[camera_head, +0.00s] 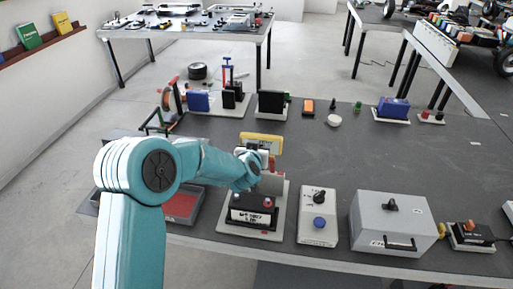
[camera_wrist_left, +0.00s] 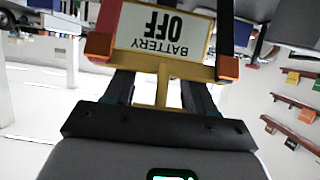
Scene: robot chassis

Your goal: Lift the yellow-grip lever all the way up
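The yellow-grip lever (camera_head: 262,142) rises from a white-based switch unit (camera_head: 250,232) near the table's front edge. In the left wrist view, the yellow grip (camera_wrist_left: 163,72) frames an upside-down "BATTERY OFF" label (camera_wrist_left: 160,32). My left gripper (camera_head: 256,163) is at the lever, just below the yellow part in the head view. In the left wrist view, the left gripper's (camera_wrist_left: 163,57) orange-tipped fingers stand wide apart on either side of the grip. Whether they touch it is unclear. My arm and hand hide part of the lever. My right gripper is not in view.
A white box with a blue button (camera_head: 318,218) and a grey box with a handle (camera_head: 392,222) stand to the right. A grey and red tray (camera_head: 190,205) lies left, behind my arm. Several devices line the back edge. The table's middle right is clear.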

